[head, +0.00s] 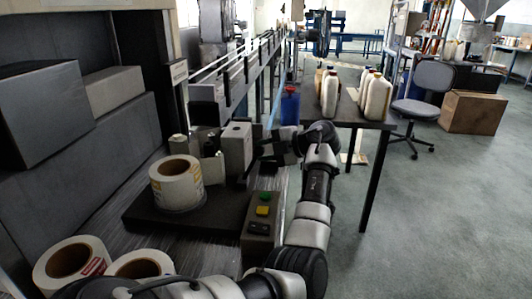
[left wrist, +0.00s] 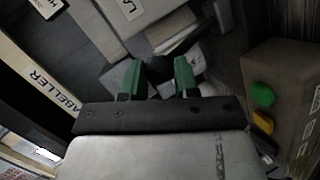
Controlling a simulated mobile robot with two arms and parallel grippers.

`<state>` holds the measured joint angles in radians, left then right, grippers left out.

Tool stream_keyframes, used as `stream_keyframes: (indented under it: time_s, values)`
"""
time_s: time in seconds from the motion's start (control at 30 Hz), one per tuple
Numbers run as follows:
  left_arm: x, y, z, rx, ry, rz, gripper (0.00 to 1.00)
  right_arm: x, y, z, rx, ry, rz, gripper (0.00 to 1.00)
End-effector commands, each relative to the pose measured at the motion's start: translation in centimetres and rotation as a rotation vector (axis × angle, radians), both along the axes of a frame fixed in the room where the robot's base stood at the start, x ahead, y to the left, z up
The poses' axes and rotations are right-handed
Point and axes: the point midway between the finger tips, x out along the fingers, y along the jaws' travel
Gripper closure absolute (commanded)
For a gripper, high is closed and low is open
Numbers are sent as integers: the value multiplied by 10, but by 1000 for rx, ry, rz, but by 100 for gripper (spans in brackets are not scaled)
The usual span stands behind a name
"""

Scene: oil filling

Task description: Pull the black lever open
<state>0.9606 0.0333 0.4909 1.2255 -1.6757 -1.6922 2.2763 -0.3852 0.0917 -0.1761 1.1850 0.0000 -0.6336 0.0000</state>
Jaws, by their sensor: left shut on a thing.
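My left gripper (head: 262,150) is beside the grey box-like unit (head: 236,146) of the labelling machine in the head view. In the left wrist view the green fingertips of my left gripper (left wrist: 158,78) are closed around a dark piece, which looks like the black lever (left wrist: 159,70). Most of the lever is hidden by the fingers, and its angle cannot be told. In the head view the lever cannot be made out behind the gripper. My right gripper is not in view.
A label roll (head: 175,173) sits on a dark platform (head: 150,216). A table (head: 345,118) with several bottles is behind the arm. Open floor lies to the right.

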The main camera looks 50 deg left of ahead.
Motion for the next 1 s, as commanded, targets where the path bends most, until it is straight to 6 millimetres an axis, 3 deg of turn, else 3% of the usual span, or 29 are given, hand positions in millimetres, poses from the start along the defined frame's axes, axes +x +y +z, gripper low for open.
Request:
stream_keyframes:
  time_s: [0.4, 0.43, 0.57, 0.87, 1.0]
  values:
    - [0, 0, -1, 4, 8, -1, 100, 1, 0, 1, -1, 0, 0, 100]
    - [0, 0, -1, 4, 8, -1, 65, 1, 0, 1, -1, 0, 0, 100]
    - [0, 0, -1, 3, 6, 0, 46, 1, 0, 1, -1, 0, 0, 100]
    - [1, -1, 0, 1, 5, -1, 44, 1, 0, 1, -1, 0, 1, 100]
    - [7, -12, 3, 2, 4, -4, 44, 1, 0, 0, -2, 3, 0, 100]
